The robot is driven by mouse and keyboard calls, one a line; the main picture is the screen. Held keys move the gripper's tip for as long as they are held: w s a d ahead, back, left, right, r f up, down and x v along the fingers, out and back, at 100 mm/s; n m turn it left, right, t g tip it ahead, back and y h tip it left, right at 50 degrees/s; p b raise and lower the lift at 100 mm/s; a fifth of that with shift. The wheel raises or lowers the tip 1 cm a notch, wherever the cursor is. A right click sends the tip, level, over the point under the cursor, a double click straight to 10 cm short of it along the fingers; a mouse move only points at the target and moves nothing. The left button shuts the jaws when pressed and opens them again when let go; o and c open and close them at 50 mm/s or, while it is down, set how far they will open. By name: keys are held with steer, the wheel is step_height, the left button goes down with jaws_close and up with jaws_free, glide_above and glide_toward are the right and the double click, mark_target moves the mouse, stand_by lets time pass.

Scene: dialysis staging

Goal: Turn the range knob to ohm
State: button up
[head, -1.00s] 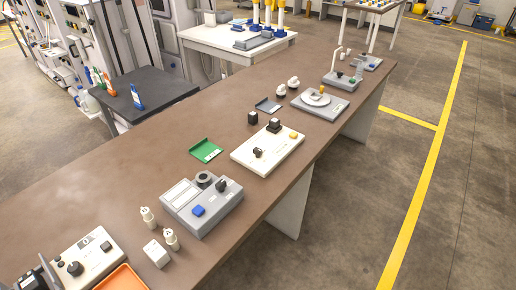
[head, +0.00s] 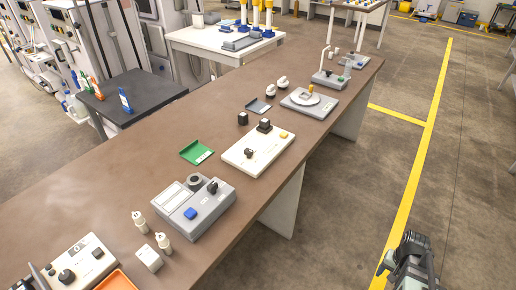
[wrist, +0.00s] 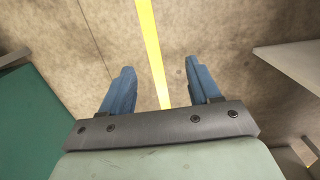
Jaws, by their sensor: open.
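Several devices with dark knobs stand on the long brown bench (head: 120,165); the labels are too small to read, so I cannot tell which one carries the range knob. A white device with a black knob (head: 67,277) is at the front left. A grey device (head: 180,222) has a black knob (head: 212,186) and a blue button. A white panel (head: 262,160) has a black knob (head: 249,153) and a yellow button. My gripper (wrist: 161,82) is open and empty in the wrist view, its two blue fingers apart above the concrete floor. My arm shows at the lower right of the head view, off the bench.
Two small white bottles (head: 139,222) (head: 163,243), a white block (head: 149,258) and an orange tray (head: 120,280) stand near the front. A grey scale-like device (head: 309,103) stands farther back. The floor right of the bench is clear.

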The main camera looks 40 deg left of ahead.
steer(key=w+a+r+t, duration=0.1)
steer(key=w+a+r, duration=0.75)
steer(key=a, duration=0.25)
steer(key=a+r, duration=0.6)
steer(key=a, duration=0.5)
steer(key=a+r, duration=0.7)
steer(key=a, duration=0.5)
steer(key=w+a+r, duration=0.1)
steer(key=a+r, duration=0.6)
steer(key=a, duration=0.5)
steer(key=shift+w+a, duration=0.1)
steer(key=shift+a, duration=0.1)
step_height(320, 180, up, 11)
glide_above(249, 150)
step_height(249, 150, down, 13)
steer(key=shift+f, duration=0.2)
steer(key=shift+c, duration=0.3)
steer(key=c, duration=1)
